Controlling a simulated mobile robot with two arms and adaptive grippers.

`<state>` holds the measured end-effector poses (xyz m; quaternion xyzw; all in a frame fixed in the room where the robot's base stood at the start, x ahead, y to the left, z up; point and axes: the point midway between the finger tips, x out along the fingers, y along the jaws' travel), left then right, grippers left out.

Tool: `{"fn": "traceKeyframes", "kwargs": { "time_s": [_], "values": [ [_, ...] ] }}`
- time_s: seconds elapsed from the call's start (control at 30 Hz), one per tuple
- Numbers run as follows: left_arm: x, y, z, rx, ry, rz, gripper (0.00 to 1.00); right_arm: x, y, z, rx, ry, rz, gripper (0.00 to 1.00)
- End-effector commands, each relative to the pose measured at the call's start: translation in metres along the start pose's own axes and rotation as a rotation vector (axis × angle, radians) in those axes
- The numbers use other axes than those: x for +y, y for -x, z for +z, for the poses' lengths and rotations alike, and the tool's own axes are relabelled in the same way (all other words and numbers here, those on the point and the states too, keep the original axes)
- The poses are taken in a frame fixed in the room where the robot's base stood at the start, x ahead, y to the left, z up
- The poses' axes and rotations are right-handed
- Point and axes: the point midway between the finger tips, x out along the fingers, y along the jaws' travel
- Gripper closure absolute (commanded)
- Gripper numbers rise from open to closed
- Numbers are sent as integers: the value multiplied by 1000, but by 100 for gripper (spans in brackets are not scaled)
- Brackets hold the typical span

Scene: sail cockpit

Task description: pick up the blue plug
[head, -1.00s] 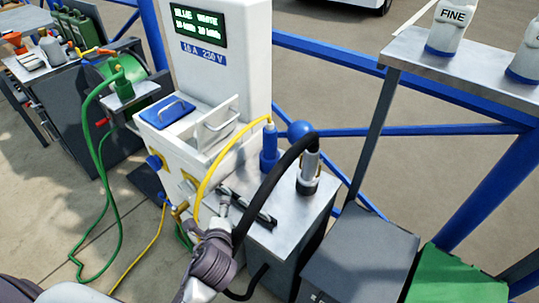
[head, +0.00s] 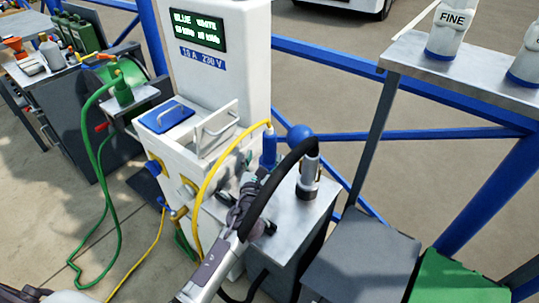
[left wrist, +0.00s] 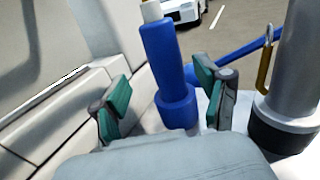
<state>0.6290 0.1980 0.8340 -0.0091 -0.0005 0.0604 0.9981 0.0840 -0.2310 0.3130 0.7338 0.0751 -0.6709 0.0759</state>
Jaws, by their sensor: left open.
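My left gripper (head: 255,172) is open, with green-padded fingers (left wrist: 165,98) either side of the plug in that picture. I cannot tell how far the plug lies between them in depth. The arm hides part of the pedestal top. My right gripper does not show.
A silver connector (head: 308,178) with a thick black hose (head: 272,182) stands close right of the plug; the hose arches near my left arm. A blue rail (head: 420,132) runs behind.

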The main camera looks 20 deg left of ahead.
Motion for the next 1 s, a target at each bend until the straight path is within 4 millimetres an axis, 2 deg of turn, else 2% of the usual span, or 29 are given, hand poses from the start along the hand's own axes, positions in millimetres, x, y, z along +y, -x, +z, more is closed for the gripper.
{"fn": "traceKeyframes", "kwargs": {
  "time_s": [0.17,0.5,0.77,0.8,1.0],
  "values": [
    [-1,-12,0,0,3,0,26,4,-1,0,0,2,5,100],
    [-6,-57,1,0,2,1,26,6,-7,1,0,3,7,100],
    [-6,-60,1,1,2,0,26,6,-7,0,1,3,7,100],
    [-6,-60,1,1,2,0,27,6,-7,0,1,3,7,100],
    [-6,-60,1,1,2,1,61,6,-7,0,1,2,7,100]
  ]
}}
